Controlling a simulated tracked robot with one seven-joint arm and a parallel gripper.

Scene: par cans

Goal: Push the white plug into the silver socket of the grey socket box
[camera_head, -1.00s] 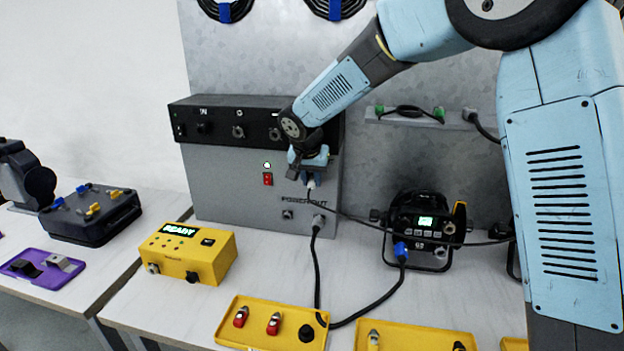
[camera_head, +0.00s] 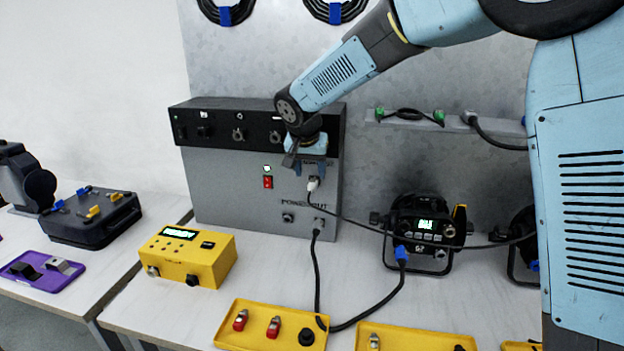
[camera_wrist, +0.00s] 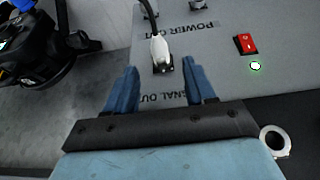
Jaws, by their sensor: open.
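The grey socket box (camera_head: 235,190) stands against the back panel under a black top section. The white plug (camera_head: 312,184) is at the silver socket in the box's upper right front, its cable hanging down and running right. In the wrist view the plug (camera_wrist: 160,50) points into the silver socket (camera_wrist: 164,67), beside the SIGNAL OUT lettering; its tip is hidden, and I see no clear gap. My gripper (camera_head: 305,168) is just above the plug. In the wrist view my gripper (camera_wrist: 164,70) is open, its two blue fingers apart on either side of the socket, not touching the plug.
A black lamp unit (camera_head: 425,230) stands to the right, a yellow box (camera_head: 188,255) to the left front. Yellow trays (camera_head: 250,308) line the front. A red switch (camera_head: 267,182) and a green light are on the box face.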

